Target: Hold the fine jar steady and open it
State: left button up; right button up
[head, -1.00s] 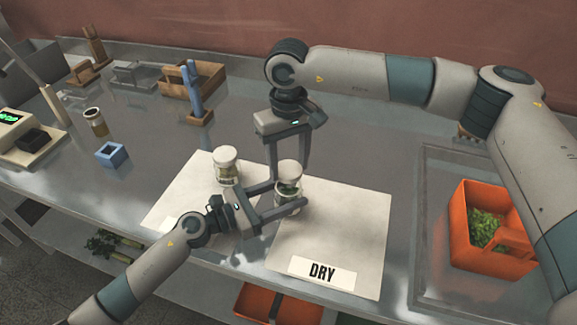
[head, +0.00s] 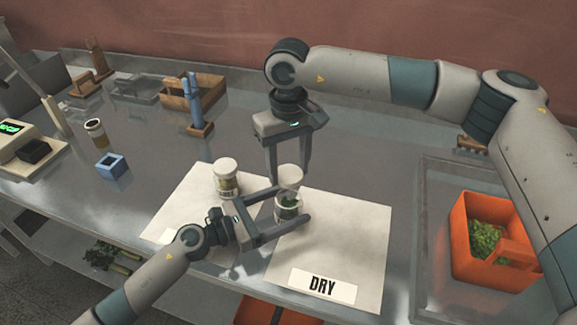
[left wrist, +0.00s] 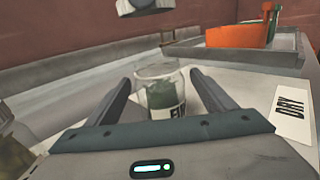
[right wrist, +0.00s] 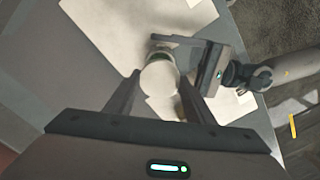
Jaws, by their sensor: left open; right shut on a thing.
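The fine jar (head: 287,209) is a small clear jar with greenish contents, on the white paper with the DRY label. It also shows in the left wrist view (left wrist: 163,95), its clear rim bare and its label partly readable. My left gripper (head: 297,205) is open, its fingers on either side of the jar with gaps visible in the left wrist view. My right gripper (head: 290,172) points down and is shut on the white lid (head: 291,178), just above the jar. The lid also shows between the right fingers in the right wrist view (right wrist: 158,78).
A second white-lidded jar (head: 226,178) stands close by on the left paper. An orange crate (head: 462,240) with green leaves sits in a tray at right. The DRY paper's right part is clear.

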aim_at(289, 173)
pick_arm(q)
jog(key=b+v, duration=0.1)
jog(key=v, duration=0.2)
jog(key=b+v, duration=0.2)
jog(key=v, duration=0.2)
jog(key=b+v, duration=0.1)
jog(key=v, duration=0.2)
jog(key=shift+s+a+f, duration=0.1)
jog(key=shift+a+f, duration=0.05)
jog(key=shift+f, duration=0.1)
pick_arm(e)
notch_tip(289, 173, down, 4)
jog(key=shift+f, duration=0.2)
pick_arm(q)
jog(key=shift+s+a+r+b, duration=0.15)
jog(key=shift+s+a+b, duration=0.2)
jog(key=shift+a, duration=0.2)
pick_arm(e)
jog(key=shift+f, duration=0.2)
pick_arm(q)
jog(key=shift+a, duration=0.1)
jog(key=shift+r, duration=0.1)
